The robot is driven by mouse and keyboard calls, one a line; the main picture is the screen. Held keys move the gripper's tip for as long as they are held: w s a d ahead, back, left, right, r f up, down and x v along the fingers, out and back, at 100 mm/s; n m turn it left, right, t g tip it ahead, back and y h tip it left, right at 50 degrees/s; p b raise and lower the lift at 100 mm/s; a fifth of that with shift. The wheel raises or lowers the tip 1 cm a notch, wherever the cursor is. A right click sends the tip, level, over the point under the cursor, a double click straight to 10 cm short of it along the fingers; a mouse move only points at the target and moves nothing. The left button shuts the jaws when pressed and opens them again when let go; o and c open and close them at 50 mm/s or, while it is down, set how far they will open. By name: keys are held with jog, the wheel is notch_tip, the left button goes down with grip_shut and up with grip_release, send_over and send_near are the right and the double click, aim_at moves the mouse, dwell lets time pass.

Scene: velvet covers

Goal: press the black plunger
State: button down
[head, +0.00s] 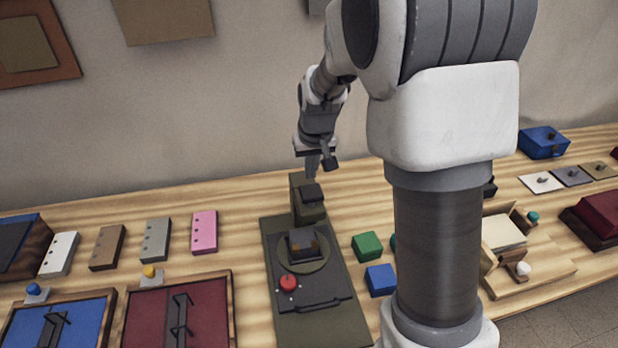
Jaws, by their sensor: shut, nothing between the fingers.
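An olive-and-black press (330,310) stands on the wooden table near the picture's middle. At its back is an upright olive post, with a small black block, which looks like the black plunger (312,193), at its upper front. Below it, a dark block (303,243) sits on a round olive disc. A red knob (288,283) is on the press's front plate. My gripper (313,172) points down just above and behind the plunger, its fingers shut and empty. I cannot tell whether the fingertips touch the post.
A green block (367,246) and a blue block (381,280) lie right of the press. Several flat plates, including a pink one (205,232), lie to the left. A maroon framed tray (212,305) is at front left. My arm hides part of the right side.

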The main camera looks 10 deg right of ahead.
aim_at(310, 190)
jog(key=shift+f, duration=1.95)
jog(key=shift+f, duration=0.1)
